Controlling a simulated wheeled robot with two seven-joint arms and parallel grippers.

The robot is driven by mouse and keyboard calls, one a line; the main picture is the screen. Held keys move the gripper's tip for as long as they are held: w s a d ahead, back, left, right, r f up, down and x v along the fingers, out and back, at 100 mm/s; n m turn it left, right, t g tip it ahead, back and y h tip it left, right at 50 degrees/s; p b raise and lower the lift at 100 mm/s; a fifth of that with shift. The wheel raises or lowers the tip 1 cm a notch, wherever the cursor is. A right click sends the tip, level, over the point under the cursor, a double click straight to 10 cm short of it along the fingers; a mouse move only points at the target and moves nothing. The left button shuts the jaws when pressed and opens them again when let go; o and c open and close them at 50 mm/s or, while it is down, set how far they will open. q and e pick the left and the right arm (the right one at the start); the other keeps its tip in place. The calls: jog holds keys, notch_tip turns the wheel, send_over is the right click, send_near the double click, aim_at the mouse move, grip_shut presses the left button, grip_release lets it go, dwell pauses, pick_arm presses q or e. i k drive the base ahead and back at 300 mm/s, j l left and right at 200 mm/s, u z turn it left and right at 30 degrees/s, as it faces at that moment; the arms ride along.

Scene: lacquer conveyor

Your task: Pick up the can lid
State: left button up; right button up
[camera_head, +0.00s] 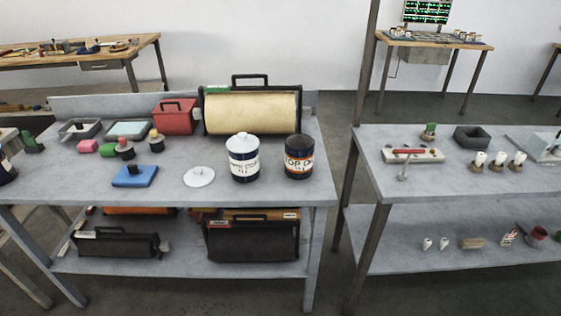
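A white round lid (199,177) with a small knob lies flat on the grey table (312,185), near its front edge. To its right stands a dark blue can (243,166) with a white label, and a similar white lid (242,143) sits on top of it. Further right is a second dark can (299,160) with a white and orange label; its top looks dark and without a lid. Neither of my grippers shows in the head view.
A blue block (134,176) lies left of the loose lid. Behind stand a large cream roll (252,113) in a dark holder, a red box (175,116), small trays and several bottles. A second grey table (450,180) stands at right across a gap.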

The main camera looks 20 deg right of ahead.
aim_at(198, 176)
jog(key=i+l, duration=0.8)
jog(key=i+j+u, duration=0.05)
jog(key=i, duration=0.05)
